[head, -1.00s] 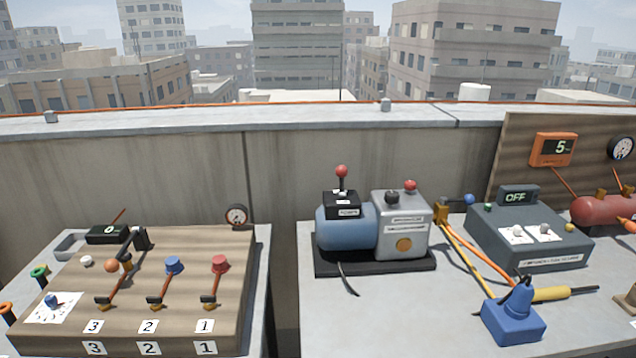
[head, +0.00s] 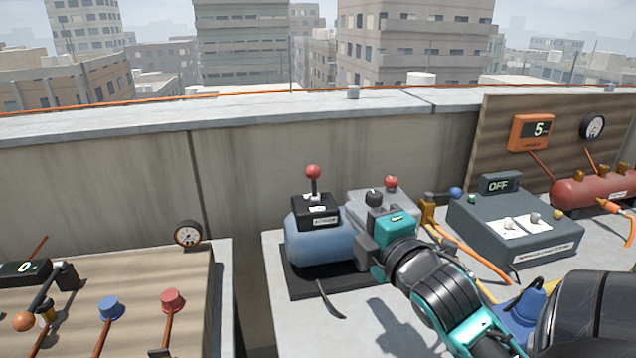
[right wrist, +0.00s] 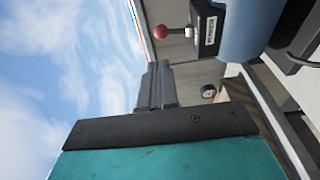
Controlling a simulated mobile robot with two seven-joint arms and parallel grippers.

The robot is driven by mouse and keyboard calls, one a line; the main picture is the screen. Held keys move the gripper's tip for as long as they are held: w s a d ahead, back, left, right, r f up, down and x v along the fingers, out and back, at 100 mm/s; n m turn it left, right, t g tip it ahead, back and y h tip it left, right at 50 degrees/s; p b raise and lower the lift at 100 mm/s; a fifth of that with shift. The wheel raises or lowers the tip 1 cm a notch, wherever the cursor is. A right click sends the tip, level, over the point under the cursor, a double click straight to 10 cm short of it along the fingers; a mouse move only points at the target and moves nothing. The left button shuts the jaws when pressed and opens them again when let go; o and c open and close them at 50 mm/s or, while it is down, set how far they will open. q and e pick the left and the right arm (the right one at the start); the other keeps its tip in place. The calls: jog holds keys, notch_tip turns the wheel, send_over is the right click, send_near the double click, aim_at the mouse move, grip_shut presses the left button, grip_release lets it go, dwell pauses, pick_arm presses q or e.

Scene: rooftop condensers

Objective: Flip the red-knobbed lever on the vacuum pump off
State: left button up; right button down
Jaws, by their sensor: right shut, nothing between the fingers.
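The vacuum pump (head: 318,243) has a blue body, a grey end block and a dark base. A lever with a red knob (head: 313,171) stands roughly upright on its black switch box (head: 315,211). The right wrist view shows the knob (right wrist: 160,32) and the switch box (right wrist: 208,30), sideways near the top. My right gripper (head: 364,247) is shut and empty, in front of the grey block and right of the blue body, apart from and lower than the lever. Its closed fingers (right wrist: 155,85) also show in the right wrist view. My arm hides part of the grey block. My left gripper is out of view.
A grey control box (head: 515,228) with an OFF display stands right of the pump. A wooden lever panel (head: 140,290) with a gauge (head: 188,233) is at the left, across a gap. A concrete parapet (head: 240,170) runs behind. A red tank (head: 590,190) is far right.

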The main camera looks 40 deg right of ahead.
aim_at(317, 175)
jog(key=b+x, duration=0.1)
jog(key=x, duration=1.1)
jog(key=shift+w+f, duration=0.1)
jog(key=shift+f, duration=0.05)
jog(key=shift+w+d, duration=0.15)
jog(key=shift+w, duration=0.35)
